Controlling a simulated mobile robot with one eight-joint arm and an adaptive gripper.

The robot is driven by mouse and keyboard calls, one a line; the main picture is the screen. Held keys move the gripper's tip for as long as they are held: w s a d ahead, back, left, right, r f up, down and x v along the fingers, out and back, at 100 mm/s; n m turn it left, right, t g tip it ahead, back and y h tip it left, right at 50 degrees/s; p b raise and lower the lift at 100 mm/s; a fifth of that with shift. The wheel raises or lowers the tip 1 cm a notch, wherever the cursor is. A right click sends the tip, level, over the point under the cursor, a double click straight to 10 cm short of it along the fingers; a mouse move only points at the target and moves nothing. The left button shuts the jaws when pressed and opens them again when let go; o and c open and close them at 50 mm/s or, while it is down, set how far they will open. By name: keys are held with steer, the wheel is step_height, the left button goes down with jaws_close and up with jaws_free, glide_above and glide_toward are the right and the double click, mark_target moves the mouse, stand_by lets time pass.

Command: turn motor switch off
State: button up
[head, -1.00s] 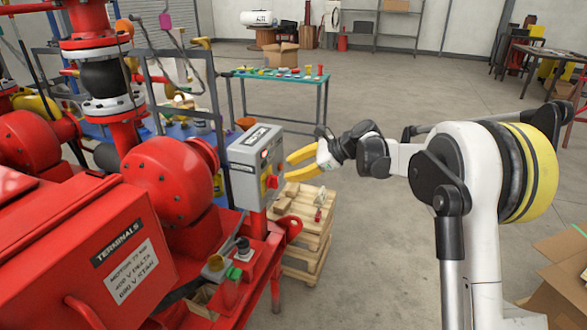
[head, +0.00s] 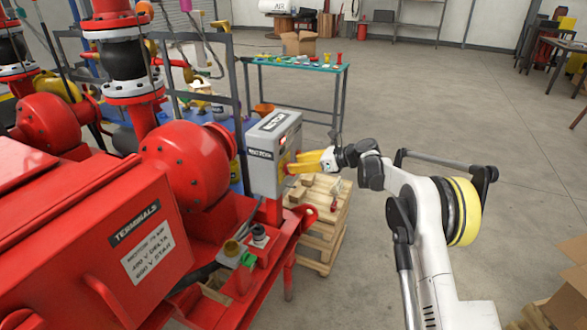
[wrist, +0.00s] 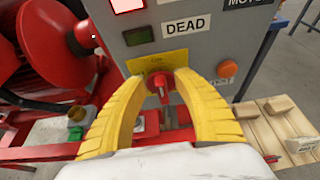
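The motor switch (wrist: 157,85) is a red knob on a yellow plate (wrist: 157,63) on the front of a grey control box (head: 268,178). In the wrist view my gripper (wrist: 160,76) has its two yellow fingers apart, one on each side of the knob. A gap shows on both sides, so it looks open around it; whether the tips touch the panel I cannot tell. In the head view my gripper (head: 297,163) is at the box's front face and hides the knob.
An orange button (wrist: 228,69) sits right of the switch. The red motor and terminal box (head: 90,240) stand left of the box. A wooden pallet stack (head: 318,235) is below my gripper. A teal-topped table (head: 300,66) stands behind.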

steer(key=shift+w+a+f, duration=0.2)
steer(key=shift+a+f, duration=0.05)
steer(key=shift+a, duration=0.35)
jaws_close()
